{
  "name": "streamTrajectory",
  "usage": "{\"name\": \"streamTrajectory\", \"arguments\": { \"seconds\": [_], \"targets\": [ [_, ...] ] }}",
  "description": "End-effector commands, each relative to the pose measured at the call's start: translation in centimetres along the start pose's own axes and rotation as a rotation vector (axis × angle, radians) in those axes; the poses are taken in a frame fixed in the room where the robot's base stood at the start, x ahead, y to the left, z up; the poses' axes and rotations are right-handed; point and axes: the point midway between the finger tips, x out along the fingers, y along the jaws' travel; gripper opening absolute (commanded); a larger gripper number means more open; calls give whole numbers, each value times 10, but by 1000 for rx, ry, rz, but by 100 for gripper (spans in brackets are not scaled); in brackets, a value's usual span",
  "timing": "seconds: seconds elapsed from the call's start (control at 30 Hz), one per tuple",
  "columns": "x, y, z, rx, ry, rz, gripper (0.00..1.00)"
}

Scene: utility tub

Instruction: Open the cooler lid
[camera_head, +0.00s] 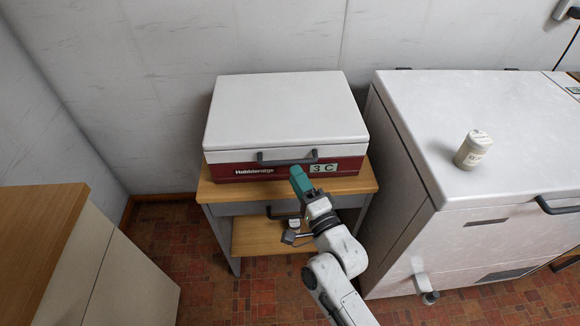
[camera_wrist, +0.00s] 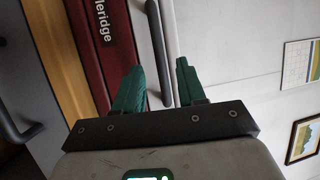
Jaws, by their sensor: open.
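The cooler (camera_head: 230,172) is a dark red box with a white lid (camera_head: 285,105) lying flat and shut on top. A grey bar handle (camera_head: 280,161) runs across the lid's front edge. My gripper (camera_head: 296,171) is at the cooler's front, by the right end of the handle. In the wrist view my gripper (camera_wrist: 159,66) has its two green fingers apart and nothing clamped. The handle (camera_wrist: 157,40) shows as a dark bar in line with the gap between them; its depth in the gap is unclear. The red front (camera_wrist: 90,50) lies left of the fingers.
The cooler stands on a small wooden table (camera_head: 345,186) with a drawer and handle below. A white chest freezer (camera_head: 490,120) stands close on the right with a small jar (camera_head: 473,150) on top. A wooden-topped cabinet (camera_head: 40,225) is at left.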

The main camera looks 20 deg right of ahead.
Motion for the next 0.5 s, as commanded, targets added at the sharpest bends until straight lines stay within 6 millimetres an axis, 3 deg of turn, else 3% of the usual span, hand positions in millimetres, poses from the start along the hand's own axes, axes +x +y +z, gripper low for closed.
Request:
{"name": "streamTrajectory", "arguments": {
  "seconds": [0.2, 0.5],
  "targets": [
    [31, 1, 0, 0, 0, 1, 40],
    [42, 1, 0, -1, 0, 2, 40]
  ]
}}
